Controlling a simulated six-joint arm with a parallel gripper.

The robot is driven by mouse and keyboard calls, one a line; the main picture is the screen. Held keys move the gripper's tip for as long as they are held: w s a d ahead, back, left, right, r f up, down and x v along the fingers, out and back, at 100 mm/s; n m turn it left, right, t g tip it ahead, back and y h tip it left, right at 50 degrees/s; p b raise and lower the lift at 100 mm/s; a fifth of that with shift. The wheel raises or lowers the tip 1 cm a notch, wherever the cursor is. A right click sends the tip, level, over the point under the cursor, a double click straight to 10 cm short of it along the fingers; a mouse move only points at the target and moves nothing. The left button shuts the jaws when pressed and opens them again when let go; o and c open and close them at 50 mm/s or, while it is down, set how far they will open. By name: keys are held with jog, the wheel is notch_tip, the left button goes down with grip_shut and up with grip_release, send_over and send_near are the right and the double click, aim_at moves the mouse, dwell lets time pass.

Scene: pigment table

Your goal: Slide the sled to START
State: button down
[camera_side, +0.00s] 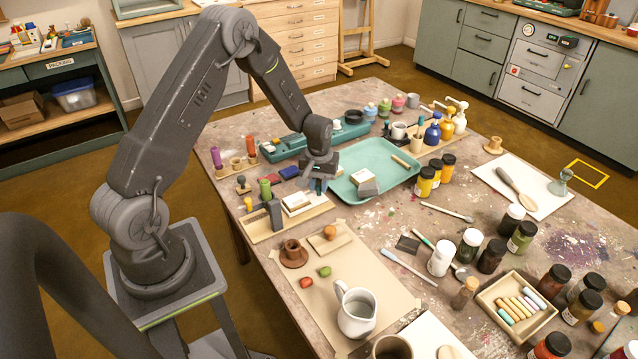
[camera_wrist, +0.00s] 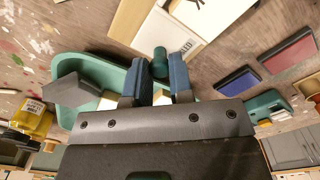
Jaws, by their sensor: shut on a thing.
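A wooden track board (camera_side: 262,231) lies near the table's left edge, with a pale block (camera_side: 297,200) on it. The same pale block with small dark lettering shows in the wrist view (camera_wrist: 196,22); it appears to be the sled. My gripper (camera_side: 318,186) is low at the right end of the board. In the wrist view its blue fingers (camera_wrist: 159,82) are shut on a small teal knob (camera_wrist: 160,58) beside the pale block. How the knob joins the block is hidden. I cannot make out a START mark.
A teal tray (camera_side: 345,160) holding a grey-white block (camera_side: 364,183) lies close behind my gripper. A dark grey upright (camera_side: 274,215) stands on the board. Red and blue ink pads (camera_side: 289,172) lie to the left. Yellow jars (camera_side: 426,181) stand right of the tray.

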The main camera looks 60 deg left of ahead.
aim_at(301, 198)
jog(key=s, duration=0.5)
jog(key=shift+s, duration=0.4)
jog(key=c, duration=1)
grip_release()
notch_tip(301, 198, up, 14)
jog(key=shift+f, duration=0.1)
